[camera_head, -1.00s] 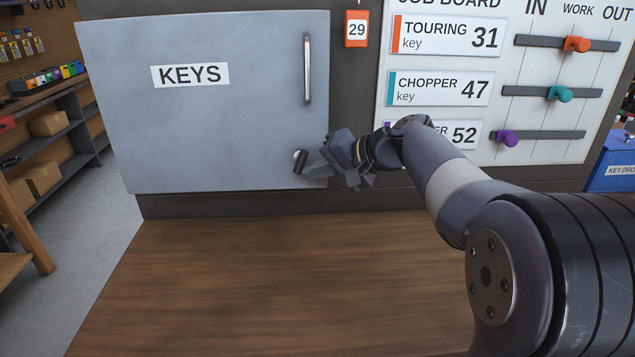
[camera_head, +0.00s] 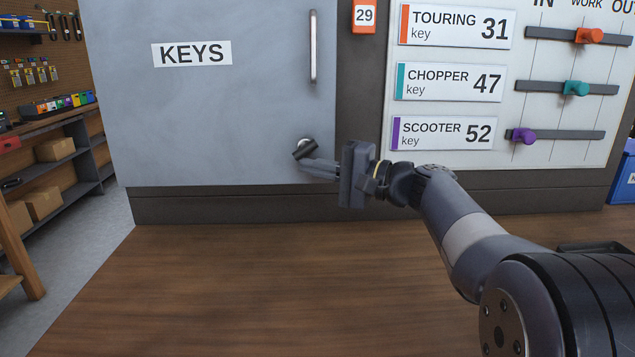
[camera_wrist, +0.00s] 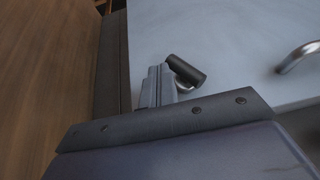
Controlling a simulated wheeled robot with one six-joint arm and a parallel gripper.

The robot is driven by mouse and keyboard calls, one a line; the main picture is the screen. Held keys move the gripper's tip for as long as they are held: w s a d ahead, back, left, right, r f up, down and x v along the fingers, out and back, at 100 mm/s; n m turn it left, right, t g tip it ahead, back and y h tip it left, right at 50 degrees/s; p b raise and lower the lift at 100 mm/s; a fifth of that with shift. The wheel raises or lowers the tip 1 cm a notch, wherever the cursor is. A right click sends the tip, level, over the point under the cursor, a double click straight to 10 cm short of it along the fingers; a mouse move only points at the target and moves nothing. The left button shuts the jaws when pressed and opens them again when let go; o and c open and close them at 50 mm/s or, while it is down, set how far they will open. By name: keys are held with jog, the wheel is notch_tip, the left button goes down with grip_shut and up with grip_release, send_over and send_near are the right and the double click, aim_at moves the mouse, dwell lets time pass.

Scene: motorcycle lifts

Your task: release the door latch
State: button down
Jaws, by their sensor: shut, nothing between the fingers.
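The grey door marked KEYS (camera_head: 240,110) fills the upper left of the head view and looks closed. The door latch (camera_head: 304,149) is a small dark knob on a round metal base near the door's lower right corner. In the wrist view the latch (camera_wrist: 187,70) is a dark tilted cylinder just past the fingertips. My gripper (camera_head: 303,164) is shut and empty, its fingertips just below the latch.
A vertical bar handle (camera_head: 313,46) stands on the door above the latch. It also shows in the wrist view (camera_wrist: 298,56). A job board (camera_head: 500,90) with coloured sliders is to the right. The wooden bench top (camera_head: 230,285) below is clear.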

jog(key=b, duration=0.2)
jog(key=m+t+y+b, duration=0.1)
jog(key=shift+a+f+y+b, duration=0.25)
jog(key=shift+a+y+b, duration=0.05)
jog(key=shift+a+b, duration=0.1)
jog(key=shift+a, duration=0.1)
dwell(1.4)
jog(key=f+b+v, duration=0.2)
jog(key=b+v, duration=0.1)
jog(key=v, duration=0.9)
jog(key=shift+a, duration=0.1)
